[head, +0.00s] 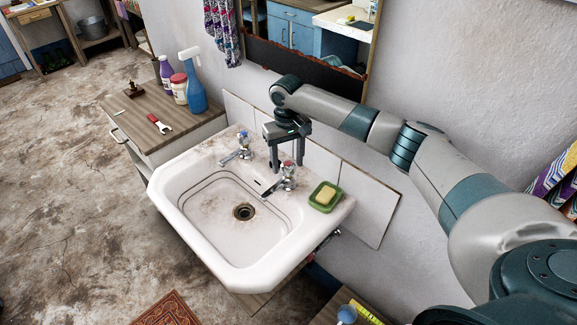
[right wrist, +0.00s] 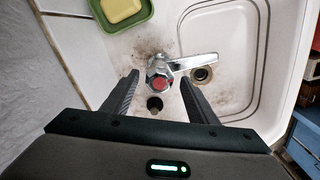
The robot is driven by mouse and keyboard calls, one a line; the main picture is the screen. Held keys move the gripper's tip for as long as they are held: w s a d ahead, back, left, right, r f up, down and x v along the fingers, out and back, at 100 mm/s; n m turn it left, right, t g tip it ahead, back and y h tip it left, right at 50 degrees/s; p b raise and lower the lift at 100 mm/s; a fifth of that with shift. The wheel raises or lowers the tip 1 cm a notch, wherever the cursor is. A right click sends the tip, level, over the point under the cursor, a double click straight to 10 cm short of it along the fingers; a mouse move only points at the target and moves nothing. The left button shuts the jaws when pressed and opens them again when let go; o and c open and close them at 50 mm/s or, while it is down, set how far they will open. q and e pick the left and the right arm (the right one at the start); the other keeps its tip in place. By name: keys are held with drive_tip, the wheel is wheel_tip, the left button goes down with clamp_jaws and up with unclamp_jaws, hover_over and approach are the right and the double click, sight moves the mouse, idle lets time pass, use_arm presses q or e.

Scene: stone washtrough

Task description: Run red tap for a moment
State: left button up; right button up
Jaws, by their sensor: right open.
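The red tap (head: 286,177) is a chrome tap with a red-marked handle on the right of the white basin (head: 165,205). It also shows in the right wrist view (right wrist: 161,82), its red top facing me and its spout pointing over the basin. My right gripper (head: 287,165) is above and around the red tap, pointing down. In the right wrist view its two fingers (right wrist: 158,85) are apart, one on each side of the tap's handle, with gaps visible. I cannot see water running. My left gripper is not in view.
A blue-marked tap (head: 240,148) stands to the left on the basin. A green soap dish (head: 325,197) with yellow soap is close on the right. A cabinet (head: 165,120) at left holds a blue spray bottle (head: 194,88), other bottles and a red tool. The wall and mirror are behind.

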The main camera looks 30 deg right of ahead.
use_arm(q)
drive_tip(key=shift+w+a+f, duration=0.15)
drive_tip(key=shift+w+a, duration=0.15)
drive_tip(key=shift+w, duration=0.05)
use_arm(e)
drive_tip(key=shift+f, duration=0.1)
drive_tip(key=shift+c, duration=0.3)
drive_tip(key=c, duration=1)
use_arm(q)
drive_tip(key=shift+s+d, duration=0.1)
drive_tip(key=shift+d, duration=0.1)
